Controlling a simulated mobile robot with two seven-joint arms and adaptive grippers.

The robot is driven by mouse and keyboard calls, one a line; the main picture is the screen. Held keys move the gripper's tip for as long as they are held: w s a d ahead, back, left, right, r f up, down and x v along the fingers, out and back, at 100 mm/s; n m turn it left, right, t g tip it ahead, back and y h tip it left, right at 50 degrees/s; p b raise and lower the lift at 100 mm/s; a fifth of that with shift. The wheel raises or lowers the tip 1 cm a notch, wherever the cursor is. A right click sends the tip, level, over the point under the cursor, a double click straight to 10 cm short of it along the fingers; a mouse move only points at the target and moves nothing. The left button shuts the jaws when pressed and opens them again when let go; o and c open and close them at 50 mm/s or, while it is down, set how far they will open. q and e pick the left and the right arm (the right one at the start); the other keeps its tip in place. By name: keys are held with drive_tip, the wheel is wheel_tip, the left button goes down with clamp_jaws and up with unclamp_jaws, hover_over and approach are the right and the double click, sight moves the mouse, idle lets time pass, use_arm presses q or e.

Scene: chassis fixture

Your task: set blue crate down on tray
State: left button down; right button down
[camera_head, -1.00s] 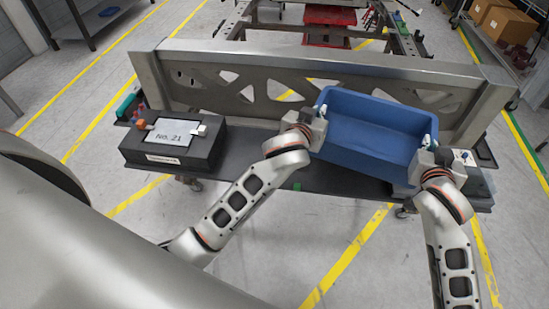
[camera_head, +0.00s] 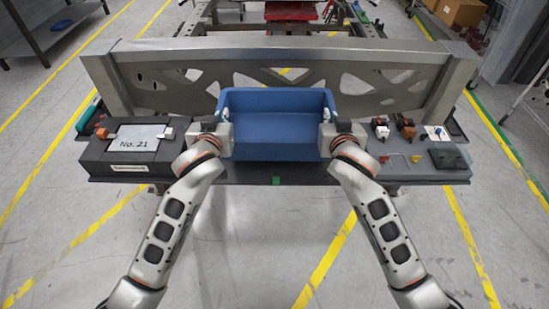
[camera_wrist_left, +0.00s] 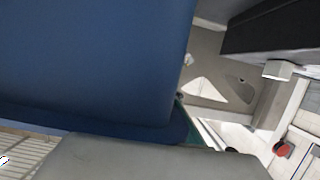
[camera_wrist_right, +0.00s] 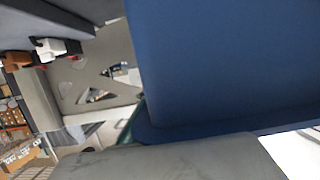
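The blue crate (camera_head: 276,133) is upright and centred in the head view, in front of the slotted metal frame. My left gripper (camera_head: 224,119) is shut on its left wall and my right gripper (camera_head: 327,119) on its right wall. The dark grey tray (camera_head: 300,173) runs below and to both sides of the crate. The crate hides the tray's middle, and I cannot tell whether its base touches the tray. The crate's blue wall fills much of the left wrist view (camera_wrist_left: 90,60) and the right wrist view (camera_wrist_right: 220,65). The fingertips are mostly hidden there.
A dark box labelled No. 21 (camera_head: 125,160) stands on the tray's left end. A grey block with small coloured parts (camera_head: 420,160) sits on the right end. The slotted metal frame (camera_head: 180,80) stands close behind the crate. Open floor lies in front.

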use_arm(q)
drive_tip(key=shift+d+r, duration=0.1)
drive_tip(key=shift+r, duration=0.05)
use_arm(e)
drive_tip(key=shift+r, duration=0.15)
use_arm(q)
drive_tip(key=shift+f, duration=0.2)
use_arm(e)
drive_tip(key=shift+f, duration=0.2)
